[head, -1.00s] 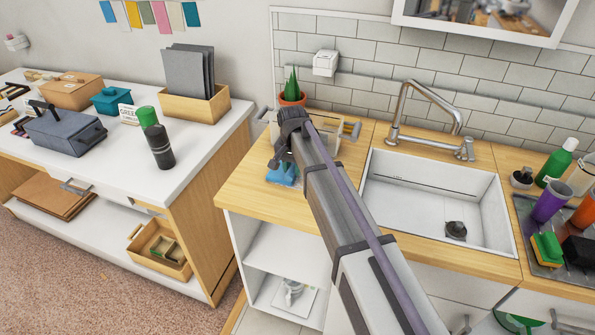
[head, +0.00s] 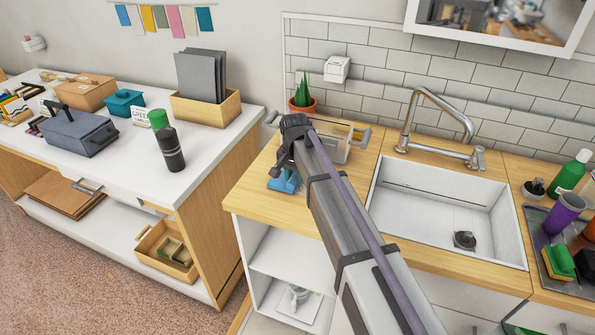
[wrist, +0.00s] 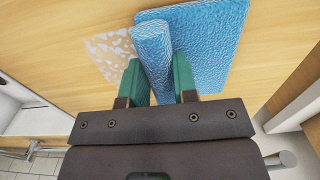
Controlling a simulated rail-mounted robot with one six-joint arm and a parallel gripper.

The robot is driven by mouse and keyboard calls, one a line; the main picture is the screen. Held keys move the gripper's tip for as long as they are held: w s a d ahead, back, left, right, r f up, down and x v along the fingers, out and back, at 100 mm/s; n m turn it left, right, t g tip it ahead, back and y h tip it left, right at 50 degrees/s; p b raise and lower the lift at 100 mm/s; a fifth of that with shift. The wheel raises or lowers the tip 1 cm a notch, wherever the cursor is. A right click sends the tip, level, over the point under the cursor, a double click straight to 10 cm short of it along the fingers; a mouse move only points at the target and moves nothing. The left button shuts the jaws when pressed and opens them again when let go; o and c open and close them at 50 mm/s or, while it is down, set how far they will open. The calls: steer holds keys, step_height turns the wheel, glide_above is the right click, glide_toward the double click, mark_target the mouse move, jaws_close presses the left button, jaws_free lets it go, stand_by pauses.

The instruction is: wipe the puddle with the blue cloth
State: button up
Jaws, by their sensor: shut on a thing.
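The blue cloth (wrist: 208,42) lies on the wooden counter, with a folded ridge standing up along its left part. My gripper (wrist: 157,75) is shut on that ridge, one green finger on each side. The puddle (wrist: 110,48) is a pale, broken patch on the wood, just left of the cloth in the wrist view; the cloth may cover part of it. In the head view a bit of the blue cloth (head: 284,181) shows below my wrist, near the counter's left end. My fingers and the puddle cannot be made out there.
A potted plant (head: 302,104) and a clear-sided holder (head: 337,143) stand behind my wrist. The sink (head: 440,203) is to the right, under a tap (head: 436,125). A gap separates the counter from the white worktable (head: 118,168) at left. Bare wood shows around the cloth.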

mark_target(291, 181)
steer(key=shift+s, duration=0.15)
steer(key=shift+s+d, duration=0.45)
steer(key=shift+d, duration=1)
steer(key=shift+s+d, duration=0.4)
steer(key=shift+d, duration=1)
steer(key=shift+s+d, duration=0.45)
steer(key=shift+d, duration=1)
steer(key=shift+s, duration=0.1)
steer(key=shift+s+a, duration=0.3)
steer(key=shift+s, duration=0.4)
steer(key=shift+s+a, duration=0.25)
steer(key=shift+s, duration=0.45)
steer(key=shift+w+a, duration=0.5)
steer(key=shift+a, duration=0.95)
steer(key=shift+w+a, duration=0.45)
steer(key=shift+a, duration=0.95)
steer(key=shift+w+a, duration=0.5)
steer(key=shift+a, duration=0.95)
